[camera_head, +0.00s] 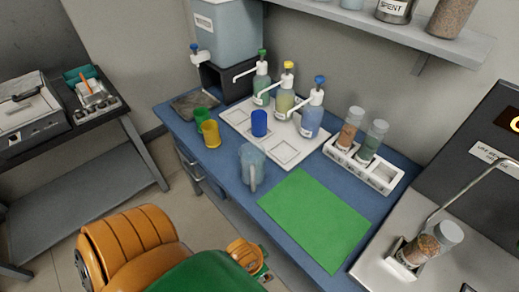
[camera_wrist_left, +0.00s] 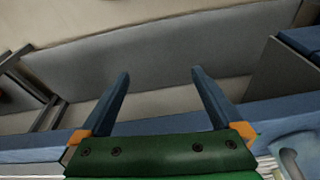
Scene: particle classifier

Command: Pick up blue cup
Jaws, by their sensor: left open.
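The blue cup (camera_head: 259,123) stands upright on the white tray (camera_head: 233,110) on the blue bench, in front of the pump bottles. It does not show clearly in the left wrist view. My left gripper (camera_wrist_left: 160,74) is open in the left wrist view, with its two dark blue fingers apart and nothing between them. My right gripper is not in view.
A green cup (camera_head: 202,115) and a yellow cup (camera_head: 211,134) stand left of the blue cup. A translucent pale-blue jug (camera_head: 251,163) stands in front of it. Several pump bottles (camera_head: 310,122) stand behind and to the right. A green mat (camera_head: 315,218) lies bare at the front right.

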